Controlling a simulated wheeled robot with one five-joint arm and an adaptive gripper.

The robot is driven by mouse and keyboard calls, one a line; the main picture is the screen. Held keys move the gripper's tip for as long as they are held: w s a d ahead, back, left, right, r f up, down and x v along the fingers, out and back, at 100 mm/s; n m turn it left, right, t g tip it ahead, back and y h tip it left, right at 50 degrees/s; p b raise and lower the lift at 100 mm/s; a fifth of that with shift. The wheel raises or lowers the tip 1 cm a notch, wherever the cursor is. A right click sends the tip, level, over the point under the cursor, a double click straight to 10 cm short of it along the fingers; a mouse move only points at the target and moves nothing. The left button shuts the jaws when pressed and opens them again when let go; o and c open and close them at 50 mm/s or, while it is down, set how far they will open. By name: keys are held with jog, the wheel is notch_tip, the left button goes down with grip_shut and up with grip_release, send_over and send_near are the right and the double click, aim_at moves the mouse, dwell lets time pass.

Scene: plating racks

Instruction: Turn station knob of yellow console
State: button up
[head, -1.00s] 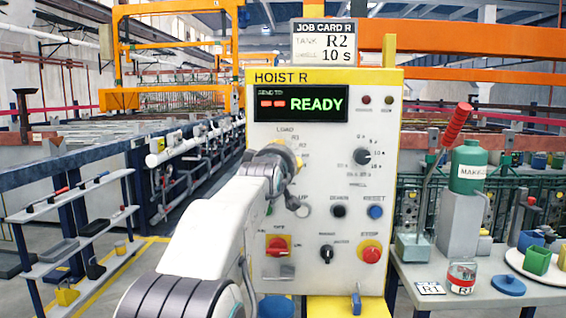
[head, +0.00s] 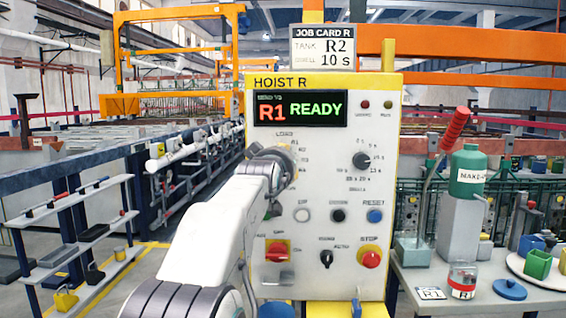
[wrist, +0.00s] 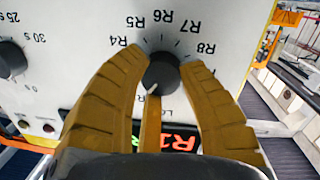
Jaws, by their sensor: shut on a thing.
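The yellow-framed console labelled HOIST R (head: 330,165) stands ahead in the head view. Its display (head: 300,106) reads R1 in red and READY in green. The station knob (wrist: 160,72) is dark and round, with a white pointer mark towards the lower left in the wrist view. Labels R4 to R8 show around it; others are hidden behind the fingers. My gripper (wrist: 165,66) is shut on the knob, one tan finger on each side. In the head view my arm and gripper hide the knob. The job card (head: 322,46) above reads R2, 10 s.
A dwell dial (head: 361,160), small buttons and a red stop button (head: 370,257) sit right of and below my gripper. A side table (head: 480,285) with a green bottle (head: 467,165) stands at the right. A shelf rack (head: 80,235) stands at the left.

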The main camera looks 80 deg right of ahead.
jog(key=shift+d+f, duration=0.1)
jog(key=shift+f, duration=0.25)
jog(key=o, duration=1)
jog(key=shift+w, duration=0.15)
jog(key=shift+o, duration=1.2)
jog(key=shift+r, duration=0.1)
jog(key=shift+r, duration=0.1)
jog(key=a, duration=1.2)
jog(key=shift+w+r, duration=0.15)
jog(key=shift+r, duration=0.25)
